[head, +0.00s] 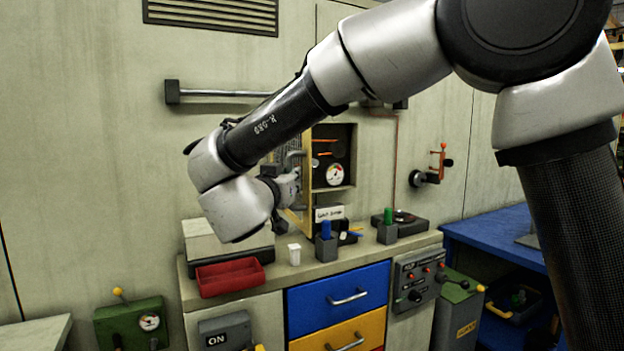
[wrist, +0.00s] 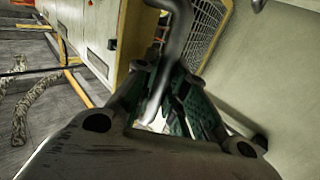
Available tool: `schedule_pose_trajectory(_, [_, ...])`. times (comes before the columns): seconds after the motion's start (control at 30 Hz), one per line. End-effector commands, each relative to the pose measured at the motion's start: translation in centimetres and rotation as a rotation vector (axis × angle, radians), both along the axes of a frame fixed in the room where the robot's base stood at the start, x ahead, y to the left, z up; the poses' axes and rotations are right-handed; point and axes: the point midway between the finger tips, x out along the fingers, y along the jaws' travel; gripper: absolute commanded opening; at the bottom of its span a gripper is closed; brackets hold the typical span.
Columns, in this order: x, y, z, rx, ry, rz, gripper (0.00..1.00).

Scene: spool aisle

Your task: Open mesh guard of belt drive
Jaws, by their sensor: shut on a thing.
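The mesh guard (head: 307,190) has a yellow frame and stands swung out at the left side of an open recess (head: 345,138) in the wall. It is seen nearly edge-on, partly behind my arm. In the wrist view my gripper (wrist: 168,92) is shut on the guard's grey bar handle (wrist: 178,45), which runs between the fingers.
A dial gauge (head: 335,174) sits inside the recess. Below, the counter holds a red tray (head: 230,278), a white cup (head: 294,254), and blocks with a blue peg (head: 326,230) and a green peg (head: 388,216). A wall rail (head: 225,93) is behind my arm.

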Motion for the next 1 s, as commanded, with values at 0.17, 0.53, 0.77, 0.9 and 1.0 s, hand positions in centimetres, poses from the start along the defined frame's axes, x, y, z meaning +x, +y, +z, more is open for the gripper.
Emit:
schedule_pose_trajectory(0.17, [-0.2, 1.5, 0.3, -0.001, -0.007, 0.003, 0.0])
schedule_pose_trajectory(0.53, [-0.2, 2.0, 0.4, 0.001, -0.009, 0.004, 0.0])
schedule_pose_trajectory(0.77, [-0.2, 2.0, 0.4, 0.001, -0.009, 0.003, 0.31])
schedule_pose_trajectory(0.9, [-0.2, 2.0, 0.3, 0.0, -0.006, 0.003, 0.35])
schedule_pose_trajectory(1.0, [-0.3, 2.0, 0.2, 0.0, -0.005, 0.003, 0.35])
